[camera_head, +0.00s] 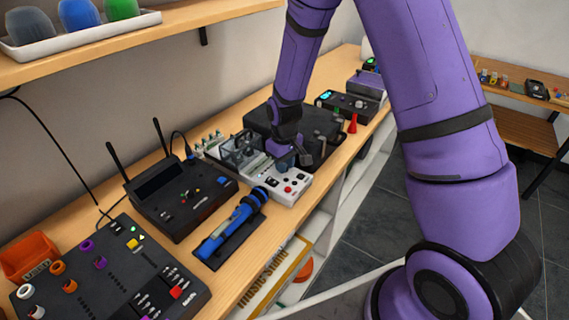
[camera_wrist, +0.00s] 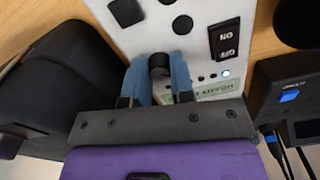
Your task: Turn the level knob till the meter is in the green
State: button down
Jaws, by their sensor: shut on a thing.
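The white instrument panel (camera_head: 292,192) lies on the bench under my gripper (camera_head: 285,164). In the wrist view my gripper (camera_wrist: 158,62) has its two blue fingers shut on a small black knob (camera_wrist: 159,65) on the white panel (camera_wrist: 140,40), one finger on each side. I cannot tell from a label whether it is the level knob. A black ON/OFF switch (camera_wrist: 224,38) sits to the right of it, and a small lit white light (camera_wrist: 226,73) shows below the switch. Printed text beside the right finger is partly covered. I cannot make out a meter needle or green zone.
A black two-antenna box (camera_head: 178,197) and a blue tool in a dark tray (camera_head: 233,230) lie to the left. A knobbed black panel (camera_head: 115,275) is nearer. A red cone (camera_head: 353,124) and more instruments stand farther along. The bench's front edge is close to the white panel.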

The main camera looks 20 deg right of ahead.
jog(key=shift+m, duration=1.2)
jog(key=c, duration=1)
grip_release()
jog(key=shift+r, duration=0.1)
notch_tip(320, 180, up, 11)
jog(key=shift+f, duration=0.15)
